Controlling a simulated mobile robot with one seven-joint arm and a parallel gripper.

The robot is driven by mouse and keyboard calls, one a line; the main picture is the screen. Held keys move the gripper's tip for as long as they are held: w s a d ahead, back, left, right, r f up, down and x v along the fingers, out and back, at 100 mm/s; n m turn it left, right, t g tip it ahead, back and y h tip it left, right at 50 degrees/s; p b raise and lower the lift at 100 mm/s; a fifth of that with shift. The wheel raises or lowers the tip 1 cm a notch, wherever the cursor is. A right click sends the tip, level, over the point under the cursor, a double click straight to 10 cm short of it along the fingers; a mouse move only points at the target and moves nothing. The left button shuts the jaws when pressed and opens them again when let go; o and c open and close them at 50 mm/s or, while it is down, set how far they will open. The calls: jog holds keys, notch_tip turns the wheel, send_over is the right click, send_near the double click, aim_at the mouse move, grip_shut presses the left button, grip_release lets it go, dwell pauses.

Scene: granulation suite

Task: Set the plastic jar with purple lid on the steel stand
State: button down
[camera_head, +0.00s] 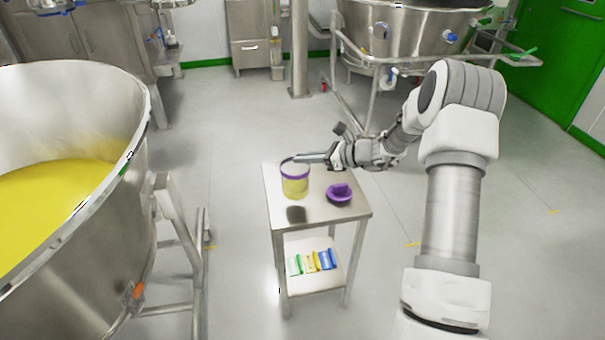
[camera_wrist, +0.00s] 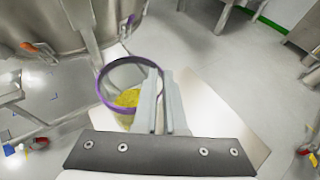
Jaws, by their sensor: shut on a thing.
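The clear plastic jar (camera_head: 295,187) has a purple rim, an open top and yellow contents. It is upright over the left part of the steel stand's top (camera_head: 345,213). A dark patch shows on the top just in front of it; I cannot tell whether its base touches the steel. My gripper (camera_head: 300,159) reaches in from the right and is shut on the jar's rim. In the wrist view the fingers (camera_wrist: 163,80) pinch the right side of the jar's purple rim (camera_wrist: 101,92). A purple lid-like piece (camera_head: 339,193) lies on the stand, right of the jar.
The stand's lower shelf holds several small coloured packs (camera_head: 311,262). A large steel bowl (camera_head: 100,215) with yellow powder fills the left side. Another steel vessel (camera_head: 405,20) stands at the back. Grey floor is open around the stand.

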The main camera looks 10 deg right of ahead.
aim_at(305, 169)
jog(key=shift+w+a+f, duration=0.25)
jog(key=shift+f, duration=0.2)
jog(key=shift+f+b, duration=0.75)
jog(key=shift+f, duration=1)
jog(key=shift+f, duration=0.1)
jog(key=c, duration=1)
grip_release()
jog(key=p+v, duration=0.2)
jog(key=v, duration=1)
jog(key=shift+p, duration=0.35)
